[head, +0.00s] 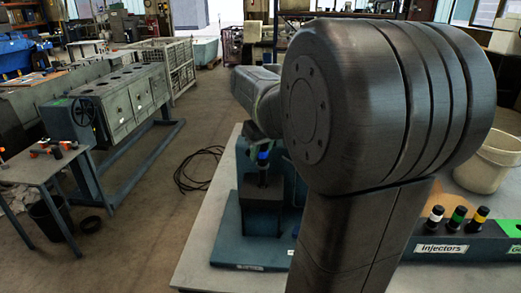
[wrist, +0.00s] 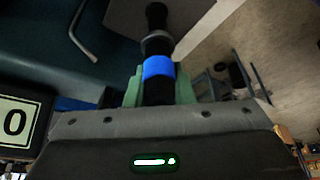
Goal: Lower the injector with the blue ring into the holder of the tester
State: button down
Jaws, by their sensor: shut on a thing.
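The injector with the blue ring (wrist: 158,68) is dark and shows in the wrist view between the green fingers of my gripper (wrist: 160,92), which is shut on it. In the head view the same injector (head: 263,158) stands roughly upright at the dark holder block (head: 262,205) of the tester (head: 238,240). Its lower end is at the top of the block. I cannot tell whether it is inside the holder or just above it. My arm hides much of the tester and most of the gripper in the head view.
A rack labelled Injectors (head: 452,249) at right holds injectors with white, green and yellow rings. A pale bucket (head: 487,163) stands behind it. A display reading 0 (wrist: 16,122) is at left in the wrist view. A coiled cable (head: 195,170) lies on the floor beyond the bench.

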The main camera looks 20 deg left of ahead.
aim_at(261, 161)
jog(key=shift+f+b, duration=0.9)
jog(key=shift+f, duration=0.65)
jog(key=shift+f+b, duration=0.8)
jog(key=shift+f, duration=0.55)
jog(key=c, duration=0.8)
grip_release()
jog(key=shift+o, duration=0.2)
jog(key=shift+r+p, duration=3.1)
jog(key=shift+r, duration=0.45)
